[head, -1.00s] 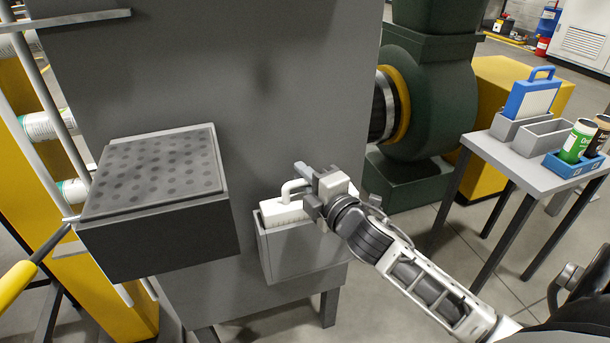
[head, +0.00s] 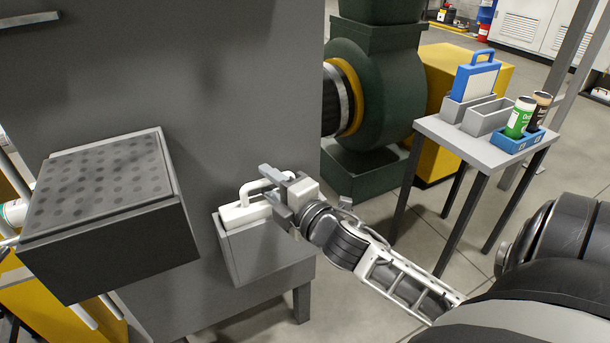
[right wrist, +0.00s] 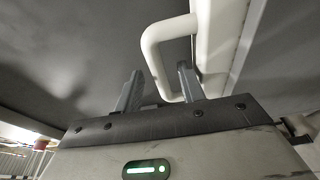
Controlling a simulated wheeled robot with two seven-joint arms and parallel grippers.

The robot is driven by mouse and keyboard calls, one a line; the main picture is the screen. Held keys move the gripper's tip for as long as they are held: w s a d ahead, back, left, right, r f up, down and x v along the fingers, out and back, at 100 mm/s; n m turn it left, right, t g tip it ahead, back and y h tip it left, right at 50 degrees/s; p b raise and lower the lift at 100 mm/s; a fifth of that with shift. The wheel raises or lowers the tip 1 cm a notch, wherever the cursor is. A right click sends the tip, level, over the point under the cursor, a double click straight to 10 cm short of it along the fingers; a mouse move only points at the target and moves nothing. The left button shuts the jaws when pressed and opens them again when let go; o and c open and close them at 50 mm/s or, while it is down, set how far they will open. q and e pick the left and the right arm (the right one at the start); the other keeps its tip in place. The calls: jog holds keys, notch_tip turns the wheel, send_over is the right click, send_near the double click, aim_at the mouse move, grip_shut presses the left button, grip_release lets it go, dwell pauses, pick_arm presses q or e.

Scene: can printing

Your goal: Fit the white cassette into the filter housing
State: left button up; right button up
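The white cassette (head: 243,214) sits in the grey filter housing (head: 262,250), which is fixed to the front of the grey cabinet. Its smooth white top and looped handle show above the rim; the rest is hidden inside. My right gripper (head: 274,190) is at the right end of the handle. In the right wrist view my right gripper (right wrist: 160,88) has its fingers apart, one on each side of the white handle (right wrist: 153,55). A gap shows between the left finger and the handle.
A dark box with a perforated top (head: 100,190) juts from the cabinet left of the housing. A grey table (head: 455,135) at right holds a blue-framed cassette (head: 475,80), an empty grey holder (head: 490,117) and a blue tray with cans (head: 518,140).

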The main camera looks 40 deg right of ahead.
pick_arm(q)
jog(key=shift+f+b, duration=0.2)
jog(key=shift+b, duration=0.15)
pick_arm(e)
jog(key=s, duration=1.2)
jog(key=shift+s, duration=0.35)
